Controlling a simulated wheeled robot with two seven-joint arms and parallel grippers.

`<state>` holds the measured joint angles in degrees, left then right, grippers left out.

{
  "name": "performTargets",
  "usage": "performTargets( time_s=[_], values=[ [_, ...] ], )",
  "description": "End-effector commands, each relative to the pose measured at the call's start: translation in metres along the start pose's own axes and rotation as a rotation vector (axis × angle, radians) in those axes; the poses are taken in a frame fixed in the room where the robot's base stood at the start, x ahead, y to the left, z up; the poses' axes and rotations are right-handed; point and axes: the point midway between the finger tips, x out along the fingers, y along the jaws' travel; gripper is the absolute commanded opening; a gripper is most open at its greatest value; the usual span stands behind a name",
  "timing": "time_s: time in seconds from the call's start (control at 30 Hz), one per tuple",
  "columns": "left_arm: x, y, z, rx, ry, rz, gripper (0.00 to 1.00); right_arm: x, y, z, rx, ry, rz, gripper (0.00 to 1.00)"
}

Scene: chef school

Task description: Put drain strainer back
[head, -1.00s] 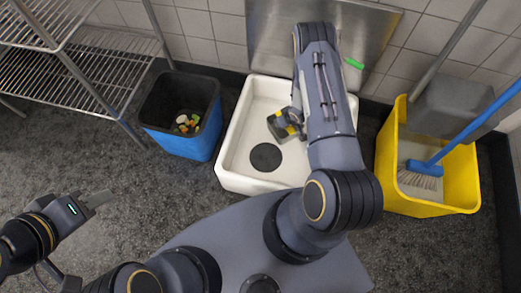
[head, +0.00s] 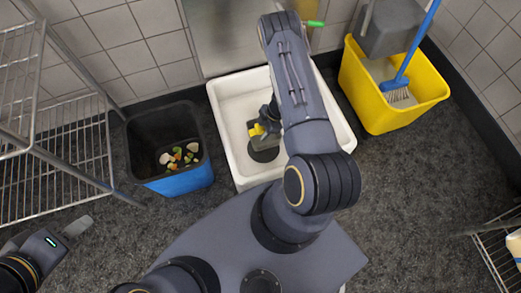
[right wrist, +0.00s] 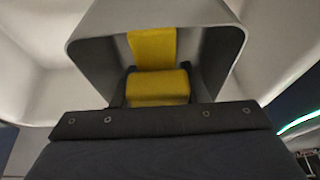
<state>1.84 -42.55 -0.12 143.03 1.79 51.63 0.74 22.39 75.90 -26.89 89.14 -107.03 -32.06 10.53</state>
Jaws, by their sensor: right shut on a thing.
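The drain strainer (head: 267,142) looks like a small grey, box-like piece with yellow parts at its gripped side. My right gripper (head: 267,127) is shut on it inside the white floor sink (head: 226,110). The dark round drain (head: 264,156) is in the sink floor, partly covered by the strainer in the head view. I cannot tell whether they touch. In the right wrist view the grey strainer (right wrist: 90,50) surrounds the yellow parts and hides the drain. My left gripper (head: 76,229) is away at the lower left, with no object seen in it; its finger gap is unclear.
A blue-and-black bin (head: 183,180) with food scraps stands left of the sink. A yellow mop bucket (head: 385,118) with a blue brush (head: 398,88) stands to the right. A wire shelf (head: 75,150) is at the left.

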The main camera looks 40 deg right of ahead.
Motion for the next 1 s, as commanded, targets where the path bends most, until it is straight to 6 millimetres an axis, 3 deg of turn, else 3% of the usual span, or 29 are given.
performTargets(
  time_s=[0.3,0.53,0.7,1.0],
  values=[
    [0.02,-0.009,0.01,0.0,0.0,0.0,0.36,0.05,-0.001,0.022,-0.013,0.0,-0.004,0.07],
    [0.025,-0.011,0.013,0.0,0.0,0.0,0.36,0.066,-0.001,0.028,-0.013,0.0,-0.003,0.07],
    [0.035,-0.016,0.018,0.0,0.0,0.0,0.36,0.089,-0.001,0.038,-0.012,0.0,-0.004,0.07],
    [0.034,-0.016,0.017,0.0,0.0,0.0,0.36,0.092,-0.001,0.039,-0.013,0.0,-0.002,0.07]
  ],
)
